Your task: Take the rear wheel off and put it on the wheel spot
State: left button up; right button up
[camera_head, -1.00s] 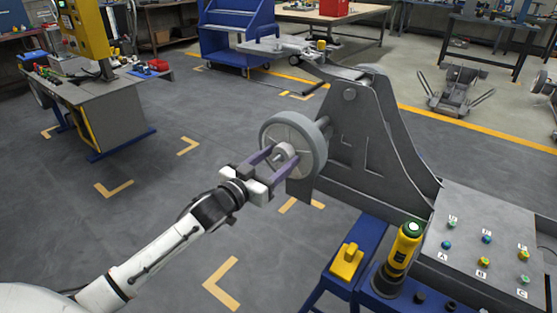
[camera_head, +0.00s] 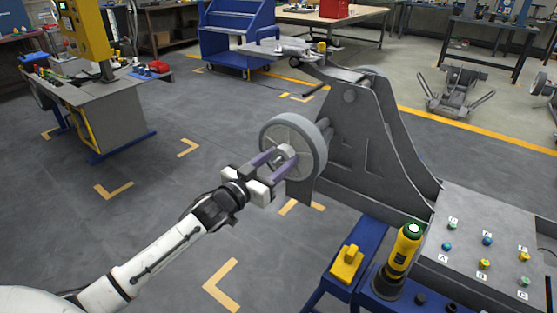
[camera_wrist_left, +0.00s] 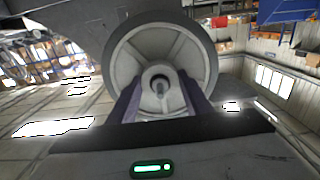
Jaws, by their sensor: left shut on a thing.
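The rear wheel (camera_head: 286,133), light grey with a darker grey tyre, stands upright at the near end of the grey chassis (camera_head: 357,130). My left gripper (camera_head: 283,161) has its two purple fingers on either side of the wheel's hub and is shut on it. In the left wrist view the wheel (camera_wrist_left: 128,62) faces the camera, with the fingers (camera_wrist_left: 158,90) around the round hub and a dark hole in its centre. I cannot tell whether the wheel still touches the chassis. The wheel spot cannot be made out. My right gripper is not in view.
A blue stand (camera_head: 318,292) holds a yellow block (camera_head: 346,262) and a yellow-and-black tool (camera_head: 402,252) at the lower right. A grey panel (camera_head: 460,261) with labelled coloured studs lies beside it. The floor (camera_head: 150,215) on the left is open.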

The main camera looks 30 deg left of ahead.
pick_arm(q)
jog(key=shift+s+r, duration=0.1)
jog(key=shift+r, duration=0.25)
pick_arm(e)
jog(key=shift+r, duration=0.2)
